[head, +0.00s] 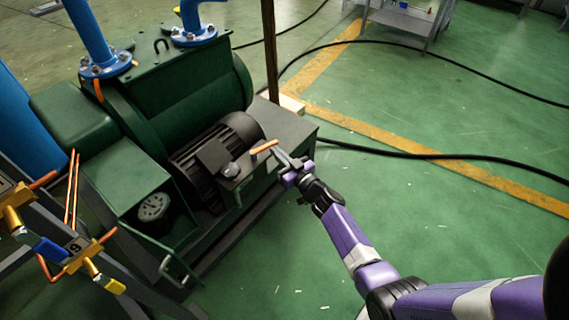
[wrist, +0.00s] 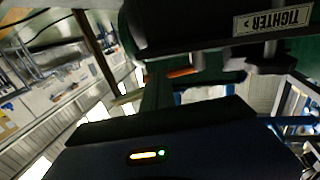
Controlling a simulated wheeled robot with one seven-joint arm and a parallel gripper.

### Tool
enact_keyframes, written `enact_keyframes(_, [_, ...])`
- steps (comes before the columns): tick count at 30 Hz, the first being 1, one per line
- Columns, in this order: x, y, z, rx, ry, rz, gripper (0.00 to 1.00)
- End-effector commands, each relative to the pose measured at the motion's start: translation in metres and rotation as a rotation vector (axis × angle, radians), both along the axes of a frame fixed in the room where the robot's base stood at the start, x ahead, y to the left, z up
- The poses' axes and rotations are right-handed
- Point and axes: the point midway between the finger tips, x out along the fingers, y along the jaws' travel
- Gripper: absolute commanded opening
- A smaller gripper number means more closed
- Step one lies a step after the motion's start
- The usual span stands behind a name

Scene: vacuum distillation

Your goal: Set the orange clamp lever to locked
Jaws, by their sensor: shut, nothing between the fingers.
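The orange clamp lever (head: 264,146) is a short orange bar at the right end of the black motor on the green pump unit. It lies nearly level in the head view, with its right end tipped slightly up. In the wrist view a small orange piece, apparently the same lever (wrist: 184,73), shows under a dark housing. My gripper (head: 283,158) is shut and empty, just right of the lever's right end. I cannot tell whether its tips touch the lever. No lock marking is readable near the lever.
Black cables (head: 430,156) cross the otherwise open floor at right.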

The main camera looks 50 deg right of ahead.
Motion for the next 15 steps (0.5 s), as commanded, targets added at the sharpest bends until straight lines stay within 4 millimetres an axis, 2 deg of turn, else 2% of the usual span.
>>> enact_keyframes(15, [0.0074,-0.0023,0.0016,0.0,0.001,0.001,0.0])
